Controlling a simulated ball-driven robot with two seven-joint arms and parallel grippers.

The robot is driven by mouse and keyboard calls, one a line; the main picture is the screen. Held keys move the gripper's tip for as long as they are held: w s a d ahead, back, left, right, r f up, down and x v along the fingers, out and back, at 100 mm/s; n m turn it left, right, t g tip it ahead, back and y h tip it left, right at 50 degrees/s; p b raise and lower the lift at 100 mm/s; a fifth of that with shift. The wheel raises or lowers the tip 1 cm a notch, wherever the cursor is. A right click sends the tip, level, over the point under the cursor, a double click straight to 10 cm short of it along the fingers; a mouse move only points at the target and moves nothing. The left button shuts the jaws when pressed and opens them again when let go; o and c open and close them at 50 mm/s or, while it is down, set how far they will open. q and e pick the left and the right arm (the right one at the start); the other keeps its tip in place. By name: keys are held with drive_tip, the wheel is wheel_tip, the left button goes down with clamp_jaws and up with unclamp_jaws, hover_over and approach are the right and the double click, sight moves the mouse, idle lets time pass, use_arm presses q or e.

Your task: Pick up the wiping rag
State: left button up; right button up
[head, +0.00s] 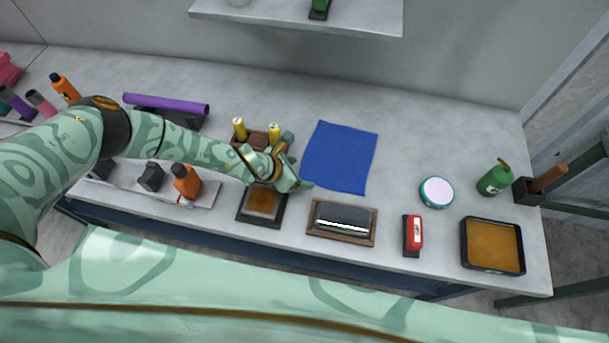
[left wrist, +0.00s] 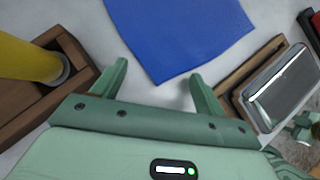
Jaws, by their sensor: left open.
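The wiping rag looks like a flat blue cloth (head: 340,157) lying on the grey counter, right of the middle block with yellow items. In the left wrist view the blue cloth (left wrist: 180,32) lies beyond my fingertips, with its near corner between them in the picture. My left gripper (head: 300,185) is close to the cloth's lower left edge in the head view. My right gripper is not in view.
A wooden block with yellow items (head: 256,137) stands left of the cloth. A framed dark tray (head: 262,205) and a wood-based dark block (head: 342,222) lie along the front. A red item (head: 413,234) and a round tin (head: 437,192) stand right. Bare counter lies right of the cloth.

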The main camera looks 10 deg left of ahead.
use_arm(q)
drive_tip(key=shift+w+d+f, duration=0.1)
drive_tip(key=shift+f, duration=0.1)
idle(0.3)
drive_tip(key=shift+c, duration=0.6)
clamp_jaws()
drive_tip(key=shift+r, duration=0.1)
wheel_tip(320, 180, up, 30)
drive_tip(key=p, duration=2.3)
